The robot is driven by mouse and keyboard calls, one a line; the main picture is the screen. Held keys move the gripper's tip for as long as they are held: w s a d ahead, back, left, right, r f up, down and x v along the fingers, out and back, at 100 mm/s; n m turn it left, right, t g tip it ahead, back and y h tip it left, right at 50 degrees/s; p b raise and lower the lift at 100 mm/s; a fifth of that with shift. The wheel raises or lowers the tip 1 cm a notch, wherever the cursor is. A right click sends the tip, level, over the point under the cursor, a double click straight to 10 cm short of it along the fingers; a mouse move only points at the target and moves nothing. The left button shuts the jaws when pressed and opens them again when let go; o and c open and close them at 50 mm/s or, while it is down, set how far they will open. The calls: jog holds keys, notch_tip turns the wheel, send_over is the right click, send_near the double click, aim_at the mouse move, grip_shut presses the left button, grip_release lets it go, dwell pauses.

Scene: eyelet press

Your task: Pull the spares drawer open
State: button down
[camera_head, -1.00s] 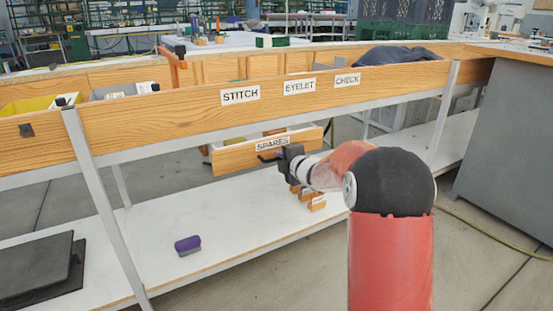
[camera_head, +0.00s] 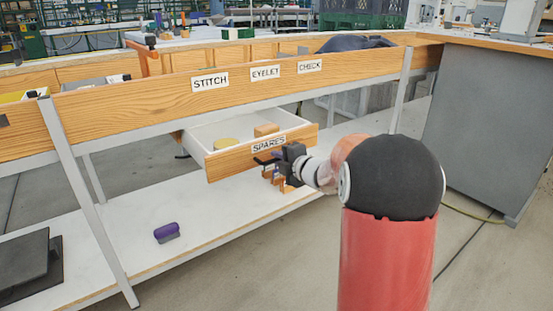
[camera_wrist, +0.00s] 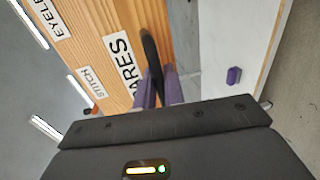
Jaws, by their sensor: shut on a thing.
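The spares drawer (camera_head: 222,163) hangs under the wooden bench front and stands well out from it. Its white inside shows, with a round yellow thing (camera_head: 226,143) and a small wooden block (camera_head: 266,129) in it. Its wooden front carries a SPARES label, also in the wrist view (camera_wrist: 117,65). My gripper (camera_head: 270,161) is at the drawer front just below the label, shut on the dark handle (camera_wrist: 151,52). In the wrist view the two purplish fingers (camera_wrist: 158,90) close around the handle. The fingertips are small and partly hidden in the head view.
A white lower shelf (camera_head: 205,218) runs below the drawer, with a purple brush-like thing (camera_head: 167,232) and small orange-brown pieces (camera_head: 273,178) on it. Grey bench legs (camera_head: 90,205) stand left and right. A grey cabinet (camera_head: 480,125) is at the right. Open floor lies in front.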

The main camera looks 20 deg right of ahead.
jog(key=c, duration=1.6)
grip_release()
jog(key=v, duration=0.7)
jog(key=shift+s+d+p, duration=0.1)
jog(key=shift+s+p, duration=0.25)
jog(key=shift+s, duration=0.05)
jog(key=shift+r, duration=0.15)
